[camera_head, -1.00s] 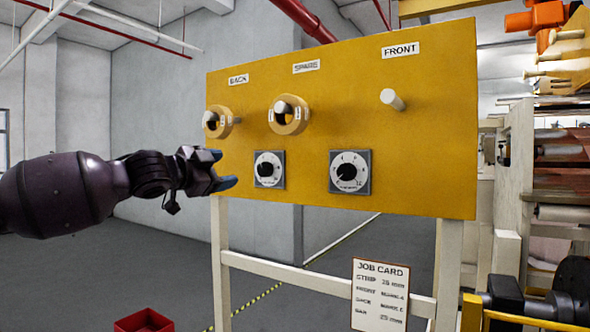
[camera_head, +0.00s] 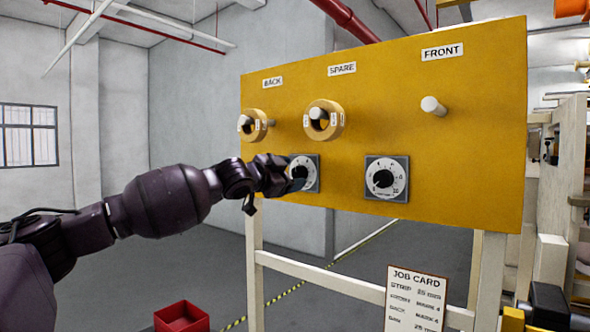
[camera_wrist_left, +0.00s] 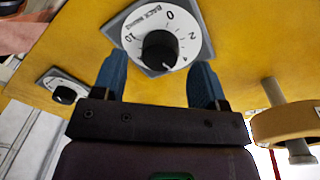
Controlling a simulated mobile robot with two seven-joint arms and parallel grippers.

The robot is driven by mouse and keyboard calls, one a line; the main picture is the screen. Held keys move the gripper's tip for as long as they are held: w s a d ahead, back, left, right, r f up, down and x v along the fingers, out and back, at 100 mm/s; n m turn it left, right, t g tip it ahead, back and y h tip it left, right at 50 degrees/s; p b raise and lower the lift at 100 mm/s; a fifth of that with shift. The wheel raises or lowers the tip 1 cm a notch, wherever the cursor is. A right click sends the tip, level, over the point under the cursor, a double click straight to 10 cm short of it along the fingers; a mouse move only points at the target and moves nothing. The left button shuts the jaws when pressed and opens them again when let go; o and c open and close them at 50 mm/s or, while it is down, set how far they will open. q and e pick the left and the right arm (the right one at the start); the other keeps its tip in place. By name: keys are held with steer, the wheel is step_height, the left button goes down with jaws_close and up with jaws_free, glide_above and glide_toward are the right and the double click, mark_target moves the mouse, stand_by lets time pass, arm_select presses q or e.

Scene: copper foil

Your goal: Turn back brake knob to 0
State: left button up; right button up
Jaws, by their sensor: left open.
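The back brake knob (camera_wrist_left: 160,50) is a black knob on a white numbered dial labelled BACK BRAKE on the yellow panel. In the left wrist view its white pointer mark lies near the 4. In the head view its dial (camera_head: 311,168) is partly covered by my left gripper (camera_head: 292,178). My left gripper also shows in the left wrist view (camera_wrist_left: 160,84); its two blue fingers are open, one on each side of the knob's lower part. I cannot tell whether they touch it. My right gripper is not in view.
Two wooden rolls, BACK (camera_head: 254,125) and SPARE (camera_head: 324,120), hang on pegs above. A job card (camera_head: 414,299) hangs below. A red bin (camera_head: 181,318) stands on the floor.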

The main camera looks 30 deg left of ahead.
arm_select(q)
steer(key=shift+w+d, duration=0.2)
steer(key=shift+w, duration=0.7)
steer(key=c, duration=0.9)
